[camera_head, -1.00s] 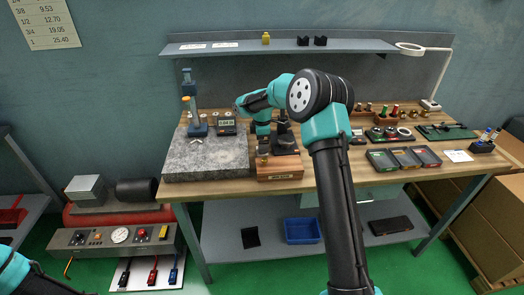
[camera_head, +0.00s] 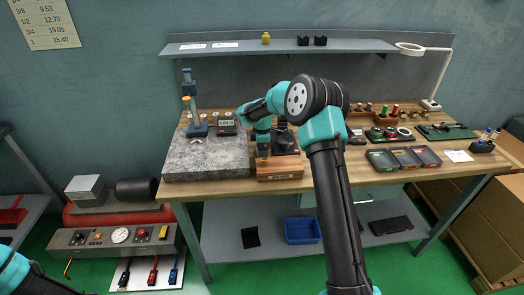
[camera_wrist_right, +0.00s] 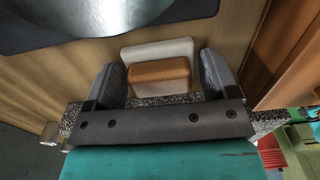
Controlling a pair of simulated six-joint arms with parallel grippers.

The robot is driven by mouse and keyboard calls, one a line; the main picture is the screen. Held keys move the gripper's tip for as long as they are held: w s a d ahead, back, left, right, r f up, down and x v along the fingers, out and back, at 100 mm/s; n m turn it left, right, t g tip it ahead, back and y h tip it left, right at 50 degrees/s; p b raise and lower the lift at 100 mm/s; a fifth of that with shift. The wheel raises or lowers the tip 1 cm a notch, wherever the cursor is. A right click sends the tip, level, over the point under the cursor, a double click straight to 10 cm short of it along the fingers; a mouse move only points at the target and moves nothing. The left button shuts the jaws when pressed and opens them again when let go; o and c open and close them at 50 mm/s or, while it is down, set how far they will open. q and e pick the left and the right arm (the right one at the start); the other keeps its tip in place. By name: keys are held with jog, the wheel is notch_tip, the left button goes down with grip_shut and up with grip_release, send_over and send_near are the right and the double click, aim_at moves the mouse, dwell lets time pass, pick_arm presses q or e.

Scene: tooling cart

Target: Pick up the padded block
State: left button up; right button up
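The padded block shows in the right wrist view as a brown block (camera_wrist_right: 160,76) with a larger cream piece (camera_wrist_right: 160,49) behind it. My right gripper (camera_wrist_right: 160,64) is open, with one finger on each side of the block; both fingers look apart from it. In the head view the right gripper (camera_head: 262,150) points down at the bench, near the front wooden box, and the block cannot be made out there. Only a piece of my left arm shows at the lower left; its gripper is out of view.
A granite plate (camera_head: 205,160) with a gauge stand (camera_head: 194,110) lies left of the right gripper. A small wooden box (camera_head: 280,173) sits at the bench's front edge. Open trays (camera_head: 403,158) stand to the right. A shelf (camera_head: 280,46) runs above the back.

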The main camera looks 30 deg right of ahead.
jog(key=c, duration=0.6)
jog(key=shift+c, duration=0.2)
notch_tip(320, 180, up, 10)
jog(key=shift+r, duration=0.1)
dwell(0.5)
